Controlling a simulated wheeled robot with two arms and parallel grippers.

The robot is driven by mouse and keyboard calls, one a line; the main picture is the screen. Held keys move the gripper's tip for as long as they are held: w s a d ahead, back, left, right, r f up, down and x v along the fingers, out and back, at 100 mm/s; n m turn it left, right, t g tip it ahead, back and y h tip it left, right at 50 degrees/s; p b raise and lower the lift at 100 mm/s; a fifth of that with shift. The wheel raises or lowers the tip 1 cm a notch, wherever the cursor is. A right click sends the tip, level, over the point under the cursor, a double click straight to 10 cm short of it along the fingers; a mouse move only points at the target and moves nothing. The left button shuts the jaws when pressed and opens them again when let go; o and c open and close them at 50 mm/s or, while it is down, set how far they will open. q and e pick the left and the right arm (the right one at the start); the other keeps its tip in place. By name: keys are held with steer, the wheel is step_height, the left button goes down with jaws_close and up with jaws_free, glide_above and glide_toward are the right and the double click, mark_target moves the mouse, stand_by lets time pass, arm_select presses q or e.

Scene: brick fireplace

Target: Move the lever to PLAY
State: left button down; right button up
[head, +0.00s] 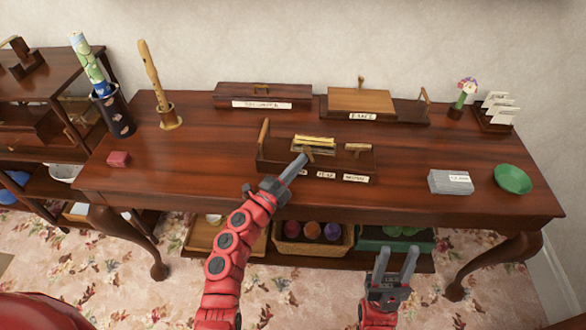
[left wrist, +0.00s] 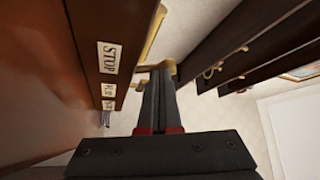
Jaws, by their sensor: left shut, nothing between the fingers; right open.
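A low dark wooden box (head: 278,164) with brass bars on top stands at the middle of the table. Its front carries a PLAY label (head: 325,174) and another label to its right (head: 356,178). In the left wrist view, a STOP label (left wrist: 110,58) precedes PLAY (left wrist: 107,90). My left gripper (head: 302,159) is shut and empty at the box's front, its tips beside a small wooden piece (head: 309,155) that looks like the lever. Whether they touch is unclear. The gripper partly hides the lever and the STOP area. My right gripper (head: 397,254) is open, in front of the table.
Behind are a long lidded box (head: 225,96) and a lighter-lidded box (head: 360,100). The front-left tabletop is clear.

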stand_by(0.3)
arm_select(q)
steer(key=shift+r+m+p, duration=0.1)
steer(key=shift+m+p, duration=0.3)
steer(key=shift+p, duration=0.15)
steer(key=shift+d+r+p, duration=0.1)
steer(key=shift+p, duration=0.25)
steer(key=shift+d+r+m+g+p, duration=0.15)
steer(key=shift+r+m+g+p, duration=0.1)
steer(key=shift+m+g+p, duration=0.5)
steer(key=d+m+y+p, duration=0.1)
steer(key=p, duration=0.3)
steer(key=m+g+y+p, duration=0.1)
steer(key=m+p, duration=0.1)
steer(key=p, duration=0.2)
steer(key=d+r+m+g+y+p, duration=0.1)
steer(key=m+p, duration=0.1)
steer(key=p, duration=0.1)
steer(key=shift+s+d+m+g+p, duration=0.1)
steer(key=shift+d+m+g+p, duration=0.2)
steer(key=shift+p, duration=0.1)
steer(key=shift+d, duration=0.15)
stand_by(0.6)
